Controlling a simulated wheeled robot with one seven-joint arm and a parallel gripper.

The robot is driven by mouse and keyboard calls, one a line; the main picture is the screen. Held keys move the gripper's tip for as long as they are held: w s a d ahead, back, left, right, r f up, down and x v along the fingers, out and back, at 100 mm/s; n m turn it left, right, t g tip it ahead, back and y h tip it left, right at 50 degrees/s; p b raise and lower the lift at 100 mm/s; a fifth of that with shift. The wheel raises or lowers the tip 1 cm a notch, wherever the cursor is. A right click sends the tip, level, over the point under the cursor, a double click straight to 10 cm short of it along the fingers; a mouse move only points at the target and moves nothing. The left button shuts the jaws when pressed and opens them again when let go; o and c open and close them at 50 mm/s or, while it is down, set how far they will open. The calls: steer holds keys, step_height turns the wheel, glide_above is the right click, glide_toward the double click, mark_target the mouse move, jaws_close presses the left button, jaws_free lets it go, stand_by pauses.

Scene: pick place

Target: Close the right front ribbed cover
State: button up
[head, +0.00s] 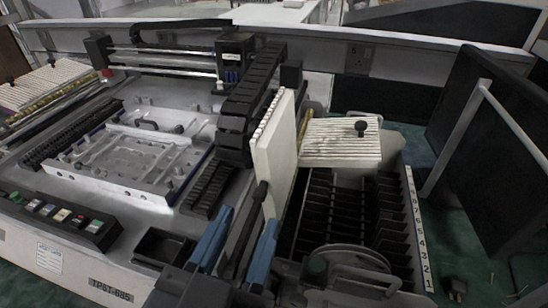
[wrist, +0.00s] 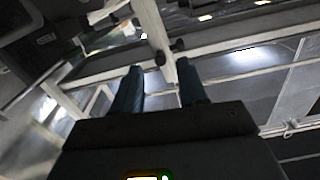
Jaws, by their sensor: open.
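The right front ribbed cover (head: 276,150) stands open, upright on edge beside the slotted bay (head: 335,215); its ribs show along its narrow edge. A dark knob-like part (head: 262,192) shows against its lower front face. My gripper (head: 238,243) is open and empty, its two blue fingers apart, in front of and below the cover. In the wrist view, my gripper (wrist: 159,84) points toward a pale narrow strip (wrist: 156,30), probably the cover's edge, with dark knobs beside it. Whether the fingers touch the cover I cannot tell.
The rear right ribbed cover (head: 341,142) lies flat with a black knob on top. The machine bed (head: 135,150) and black cable chain (head: 250,95) are to the left. A dark panel (head: 490,140) stands at the right. The slotted bay lies uncovered.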

mark_target(264, 185)
steer(key=shift+w+d+r, duration=0.1)
steer(key=shift+w+d, duration=0.1)
steer(key=shift+w, duration=0.4)
steer(key=p+x, duration=0.2)
steer(key=x, duration=0.5)
steer(key=shift+s, duration=0.1)
jaws_close()
